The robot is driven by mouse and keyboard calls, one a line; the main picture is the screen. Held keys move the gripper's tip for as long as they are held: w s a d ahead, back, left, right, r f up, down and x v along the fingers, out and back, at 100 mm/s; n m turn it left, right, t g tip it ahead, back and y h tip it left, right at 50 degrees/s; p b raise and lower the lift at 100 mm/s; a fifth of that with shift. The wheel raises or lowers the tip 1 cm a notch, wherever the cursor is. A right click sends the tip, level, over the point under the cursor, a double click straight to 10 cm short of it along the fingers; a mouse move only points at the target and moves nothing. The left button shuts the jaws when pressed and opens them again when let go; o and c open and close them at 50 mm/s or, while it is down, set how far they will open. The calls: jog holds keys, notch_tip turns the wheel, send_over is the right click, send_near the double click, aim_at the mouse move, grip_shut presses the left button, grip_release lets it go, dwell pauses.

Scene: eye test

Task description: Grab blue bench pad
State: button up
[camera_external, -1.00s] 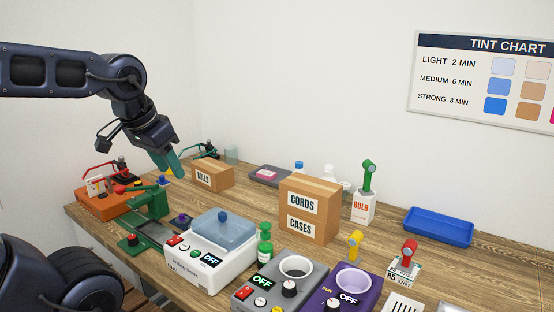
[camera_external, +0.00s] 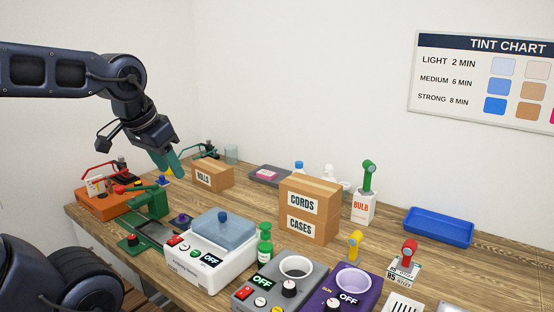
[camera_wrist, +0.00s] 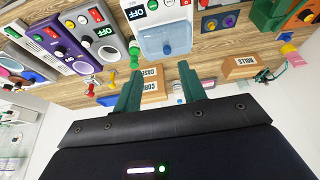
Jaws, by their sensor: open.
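The largest flat blue thing in view is a blue rectangular piece (camera_external: 438,226) with a raised rim. It lies on the bench at the right in the external view, below the wall chart. It looks like a shallow tray, and I cannot tell whether it is the bench pad. A small blue patch (camera_wrist: 107,101) left of my fingers in the wrist view may be the same thing. My gripper (camera_external: 176,170), with green fingers, hangs above the left back of the bench, far from the blue piece. In the wrist view my gripper (camera_wrist: 159,70) is open with its fingers apart, holding nothing.
Between them stand the CORDS and CASES boxes (camera_external: 308,212) and a BULB box (camera_external: 363,207). A ROLLS box (camera_external: 212,175) is near my gripper. A white machine with a blue lid (camera_external: 208,252) and a purple device (camera_external: 345,291) are in front. Bare wood surrounds the blue piece.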

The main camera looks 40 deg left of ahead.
dwell(0.3)
jog(key=o, duration=0.5)
jog(key=shift+o, duration=0.2)
